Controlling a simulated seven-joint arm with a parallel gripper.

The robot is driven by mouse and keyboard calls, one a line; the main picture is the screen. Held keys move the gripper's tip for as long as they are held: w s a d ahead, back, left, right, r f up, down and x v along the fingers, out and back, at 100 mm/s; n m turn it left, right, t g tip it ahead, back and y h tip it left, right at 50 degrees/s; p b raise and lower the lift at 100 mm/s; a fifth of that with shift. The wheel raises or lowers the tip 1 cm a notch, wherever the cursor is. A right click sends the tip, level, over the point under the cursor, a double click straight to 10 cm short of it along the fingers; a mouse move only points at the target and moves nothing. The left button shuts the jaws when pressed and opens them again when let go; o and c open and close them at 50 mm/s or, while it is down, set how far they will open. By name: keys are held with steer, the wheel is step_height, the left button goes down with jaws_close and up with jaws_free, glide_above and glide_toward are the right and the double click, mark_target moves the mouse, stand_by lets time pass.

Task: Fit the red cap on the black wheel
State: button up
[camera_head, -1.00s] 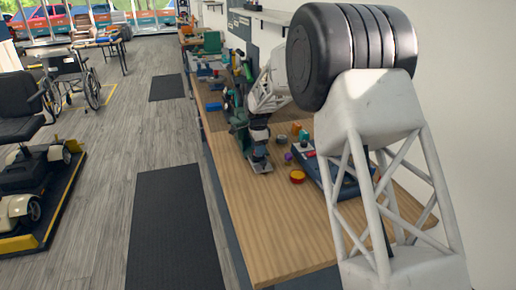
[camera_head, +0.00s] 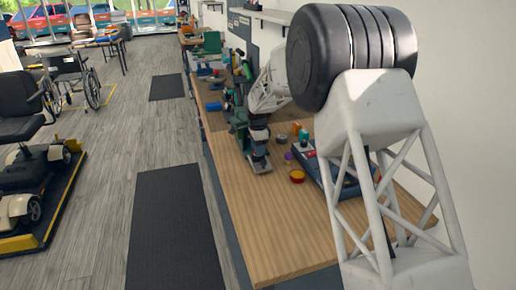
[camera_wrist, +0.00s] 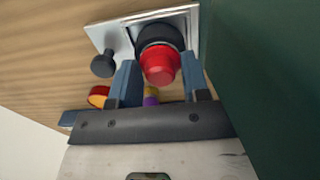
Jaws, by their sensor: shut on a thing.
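The red cap (camera_wrist: 160,66) sits between the two blue fingers of my gripper (camera_wrist: 160,77) in the wrist view. The fingers are shut on its sides. The black wheel (camera_wrist: 158,32) is directly beyond the cap, on a silver plate (camera_wrist: 125,36). The cap overlaps the wheel's lower part in the picture. I cannot tell whether the cap touches the wheel or is seated on it. In the head view the plate (camera_head: 262,167) is on the bench below my gripper, and the cap is too small to make out.
A black knob (camera_wrist: 103,65) stands beside the wheel. A red and yellow round piece (camera_head: 297,176) and a purple piece (camera_head: 288,156) lie on the wooden bench (camera_head: 260,220). A dark green surface (camera_wrist: 265,80) fills the wrist view's right side. The bench's near end is clear.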

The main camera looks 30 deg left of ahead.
steer(key=shift+f, duration=0.2)
stand_by(0.5)
steer(key=o, duration=1.4)
steer(key=shift+c, duration=0.2)
steer(key=shift+r, duration=0.2)
steer(key=shift+r, duration=2.8)
steer(key=shift+d+r, duration=0.1)
